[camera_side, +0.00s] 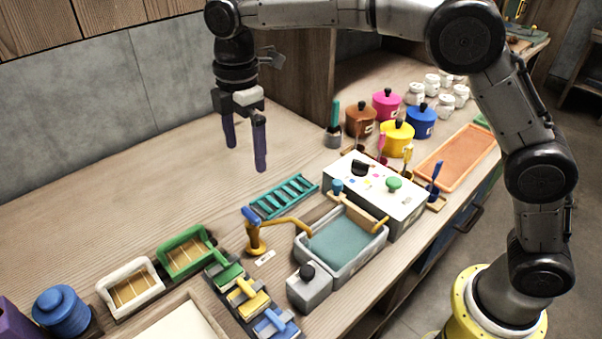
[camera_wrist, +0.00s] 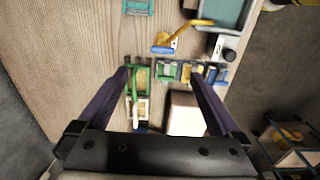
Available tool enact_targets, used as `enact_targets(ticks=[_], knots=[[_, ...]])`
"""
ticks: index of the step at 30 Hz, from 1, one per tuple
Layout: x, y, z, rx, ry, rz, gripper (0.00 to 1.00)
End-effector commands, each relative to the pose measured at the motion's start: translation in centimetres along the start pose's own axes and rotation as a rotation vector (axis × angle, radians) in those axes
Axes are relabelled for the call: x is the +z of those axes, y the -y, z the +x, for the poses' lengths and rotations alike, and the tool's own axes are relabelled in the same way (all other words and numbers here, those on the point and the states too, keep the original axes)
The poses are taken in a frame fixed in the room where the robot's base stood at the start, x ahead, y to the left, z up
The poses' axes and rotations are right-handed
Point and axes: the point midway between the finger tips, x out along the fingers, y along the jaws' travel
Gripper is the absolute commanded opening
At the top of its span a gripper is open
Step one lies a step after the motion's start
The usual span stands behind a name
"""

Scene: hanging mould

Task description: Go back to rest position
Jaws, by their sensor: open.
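My gripper (camera_side: 246,158) hangs over the bare back part of the wooden table (camera_side: 200,200) in the side view. Its two dark purple fingers are apart, with nothing between them, and they are clear of the objects. In the wrist view my gripper (camera_wrist: 161,76) also shows spread fingers, with the table and several objects far below. My arm arches from its yellow base at the right, over the bench, to the gripper.
Below are a green mould frame (camera_side: 186,252), a white frame (camera_side: 130,286), a grey basin (camera_side: 342,243) with a yellow tap (camera_side: 255,240), and a teal rack (camera_side: 285,196). Coloured pots (camera_side: 397,137) stand at the right. A wooden cabinet side (camera_side: 308,85) rises behind. The table's back left is clear.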

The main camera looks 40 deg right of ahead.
Motion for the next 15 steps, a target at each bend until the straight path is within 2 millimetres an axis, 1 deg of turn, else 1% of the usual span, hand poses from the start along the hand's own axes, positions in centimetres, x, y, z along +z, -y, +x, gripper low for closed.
enact_targets(ticks=[1,2,3,5,6,8,10,12,14,15], knots=[[0.9,-0.2,-2.1,0.039,-0.016,0.018,1.0],[1.7,0.0,-3.3,0.057,-0.024,0.031,1.0],[2.8,0.5,-4.8,0.078,-0.031,0.049,1.0],[4.8,1.7,-7.1,0.108,-0.041,0.078,1.0],[6.2,2.8,-8.4,0.128,-0.048,0.101,1.0],[8.1,4.4,-10.0,0.159,-0.058,0.149,1.0],[10.2,6.6,-11.4,0.191,-0.07,0.218,1.0],[12.1,9.0,-12.5,0.225,-0.084,0.299,1.0],[13.6,11.1,-13.1,0.253,-0.097,0.373,1.0],[14.5,12.6,-13.2,0.27,-0.106,0.427,1.0]])
